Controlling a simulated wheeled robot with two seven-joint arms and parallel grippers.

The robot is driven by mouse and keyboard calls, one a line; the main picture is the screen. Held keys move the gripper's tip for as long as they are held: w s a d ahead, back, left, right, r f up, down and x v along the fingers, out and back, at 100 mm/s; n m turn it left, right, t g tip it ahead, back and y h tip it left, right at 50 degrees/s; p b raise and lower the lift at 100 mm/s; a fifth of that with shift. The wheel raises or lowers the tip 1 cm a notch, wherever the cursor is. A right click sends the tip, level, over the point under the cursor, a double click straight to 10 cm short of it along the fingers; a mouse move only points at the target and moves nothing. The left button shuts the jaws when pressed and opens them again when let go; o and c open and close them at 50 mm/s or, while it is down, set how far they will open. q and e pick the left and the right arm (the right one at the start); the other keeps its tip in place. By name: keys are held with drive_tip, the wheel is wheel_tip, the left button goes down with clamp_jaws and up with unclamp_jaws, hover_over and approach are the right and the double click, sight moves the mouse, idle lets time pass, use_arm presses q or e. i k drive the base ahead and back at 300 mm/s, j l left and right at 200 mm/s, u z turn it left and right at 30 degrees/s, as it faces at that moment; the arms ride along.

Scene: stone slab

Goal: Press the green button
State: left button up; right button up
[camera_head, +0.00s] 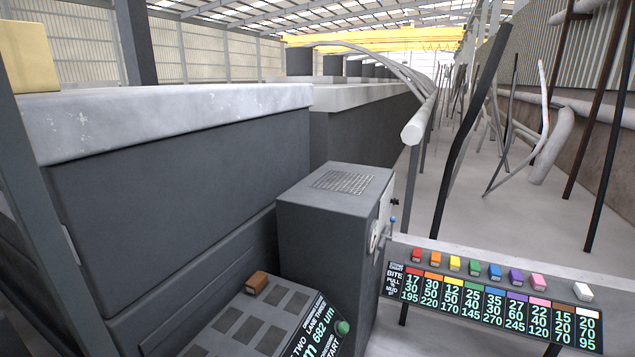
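A small round green button (343,327) sits on the right edge of a sloped dark console panel (262,322) at the bottom centre. The panel carries several dark square pads, a brown block (256,283) at its top left, and lit text reading "682 um" and "START" beside the button. A green block (475,267) also stands in a row of coloured blocks on the ledge at the right. Neither of my grippers shows in this view.
A dark grey cabinet (318,225) with a grille on top stands directly behind the console. A stone-topped block (165,115) fills the left. A ledge with a coloured number board (500,302) lies at the right. Poles stand on the open floor behind.

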sight(343, 327)
drive_tip(key=i+l+u, duration=0.1)
drive_tip(key=u, duration=0.35)
drive_tip(key=l+u, duration=0.4)
drive_tip(key=i+l+u, duration=0.1)
drive_tip(key=u, duration=0.35)
drive_tip(key=l+u, duration=0.3)
drive_tip(key=u, duration=0.15)
drive_tip(key=k+l+u, duration=0.1)
drive_tip(key=l, duration=0.35)
drive_tip(key=k+l+u, duration=0.1)
drive_tip(key=l, duration=0.3)
drive_tip(key=k+l+u, duration=0.1)
drive_tip(key=l, duration=0.35)
drive_tip(key=k+l, duration=0.15)
drive_tip(key=l, duration=0.25)
drive_tip(key=k+l+u, duration=0.15)
drive_tip(key=l, duration=0.25)
